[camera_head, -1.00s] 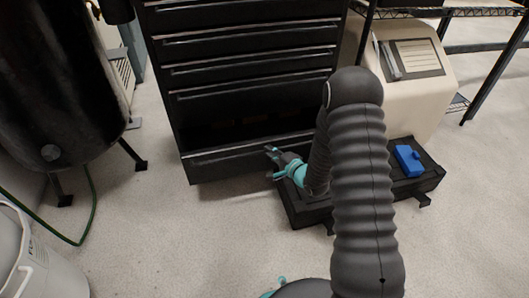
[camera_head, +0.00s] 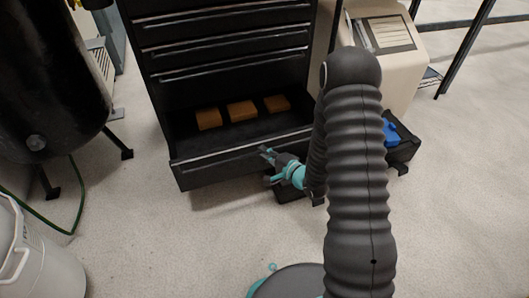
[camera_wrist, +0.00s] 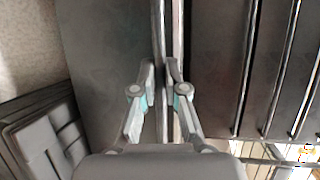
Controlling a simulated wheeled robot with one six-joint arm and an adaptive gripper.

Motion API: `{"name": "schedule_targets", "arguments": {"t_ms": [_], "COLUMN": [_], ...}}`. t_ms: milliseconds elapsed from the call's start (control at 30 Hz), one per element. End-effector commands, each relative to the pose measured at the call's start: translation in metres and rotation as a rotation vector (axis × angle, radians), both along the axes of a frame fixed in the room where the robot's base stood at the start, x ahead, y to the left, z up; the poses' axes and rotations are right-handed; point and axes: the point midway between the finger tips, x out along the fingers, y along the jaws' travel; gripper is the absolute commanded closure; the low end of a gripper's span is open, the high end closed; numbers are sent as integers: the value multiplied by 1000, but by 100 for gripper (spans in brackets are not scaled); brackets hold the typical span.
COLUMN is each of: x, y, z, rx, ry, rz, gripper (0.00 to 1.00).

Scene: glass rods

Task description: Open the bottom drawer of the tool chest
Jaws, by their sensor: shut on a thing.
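The black tool chest (camera_head: 225,52) stands at the top middle of the head view. Its bottom drawer (camera_head: 190,178) is pulled well out, and three orange-brown blocks (camera_head: 242,111) lie inside in a row. My gripper (camera_head: 268,162) is at the drawer's front, right of its middle. In the wrist view my gripper (camera_wrist: 161,75) has its two fingers on either side of the drawer's long handle rail (camera_wrist: 159,40), shut on it. The drawers above look closed. My arm hides the right end of the drawer front in the head view.
A black case with a blue object (camera_head: 391,134) on it lies on the floor right of the drawer, partly behind my arm. A black tank (camera_head: 50,90) on legs and a white bucket (camera_head: 40,250) stand at left.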

Motion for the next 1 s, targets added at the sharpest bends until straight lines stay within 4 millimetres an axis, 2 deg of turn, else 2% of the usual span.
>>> {"name": "schedule_targets", "arguments": {"t_ms": [33, 67, 100, 133, 167, 567, 667, 1000], "x": [0, 0, 0, 0, 0, -4, -14, -65], "y": [0, 0, 0, 0, 0, -4, -13, -54], "z": [0, 0, 0, 0, 0, 1, 3, 15], "rx": [-1, -1, -1, 0, 0, 0, 0, 1], "ry": [1, 1, 1, 0, 0, 0, 0, 2], "rz": [0, 0, 0, 0, 0, 0, -3, -5], "gripper": [100, 84, 74, 66, 63, 63, 63, 63]}}
